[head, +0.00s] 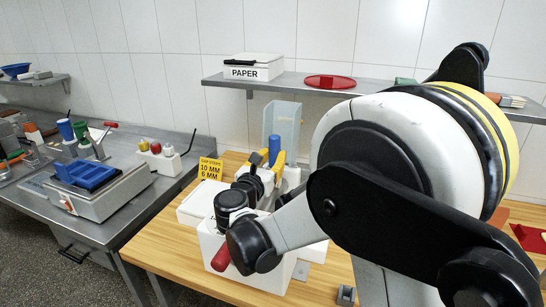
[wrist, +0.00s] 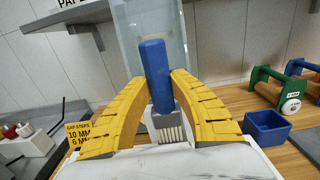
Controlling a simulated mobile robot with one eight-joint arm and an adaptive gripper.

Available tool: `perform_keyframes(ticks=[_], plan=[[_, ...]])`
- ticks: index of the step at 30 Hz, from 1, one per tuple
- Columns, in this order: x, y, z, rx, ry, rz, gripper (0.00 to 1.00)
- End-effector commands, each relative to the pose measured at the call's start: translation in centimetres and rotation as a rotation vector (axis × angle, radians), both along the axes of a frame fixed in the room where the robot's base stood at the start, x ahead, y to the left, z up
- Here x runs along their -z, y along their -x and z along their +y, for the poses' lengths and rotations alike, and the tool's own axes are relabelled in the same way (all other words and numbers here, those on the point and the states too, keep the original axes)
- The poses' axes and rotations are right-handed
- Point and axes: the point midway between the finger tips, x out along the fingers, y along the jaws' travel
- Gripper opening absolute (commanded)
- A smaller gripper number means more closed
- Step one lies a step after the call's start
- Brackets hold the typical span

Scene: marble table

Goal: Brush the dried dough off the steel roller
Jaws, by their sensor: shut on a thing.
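My gripper (head: 267,159) is shut on a brush with a blue handle (head: 274,147). In the wrist view, the yellow fingers (wrist: 160,77) press the blue handle (wrist: 156,62) from both sides. The handle stands nearly upright, with pale bristles (wrist: 168,133) at its lower end. A white machine (head: 250,250) stands on the wooden table below my gripper, with a clear panel (head: 285,122) rising behind the brush. I cannot make out the steel roller or dough on it; my arm and gripper cover much of the machine. Whether the bristles touch anything is unclear.
A yellow gap-steps sign (head: 210,169) stands left of the machine. A shelf (head: 305,84) runs behind, holding a paper box (head: 254,68) and a red disc (head: 330,81). The wrist view shows a blue bin (wrist: 269,127) and a green-framed item (wrist: 272,78) on the right.

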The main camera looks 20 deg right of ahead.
Motion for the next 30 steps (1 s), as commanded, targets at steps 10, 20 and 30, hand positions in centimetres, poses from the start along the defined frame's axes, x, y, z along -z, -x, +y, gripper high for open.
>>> perform_keyframes(ticks=[10, 20, 30], plan=[[-3.4, 0.0, 0.0, 0.0, 0.0, 0.0, 0.0], [-6.9, 0.0, 0.0, 0.0, 0.0, 0.0, 0.0], [-7.0, 0.0, 0.0, 0.0, 0.0, 0.0, 0.0]])
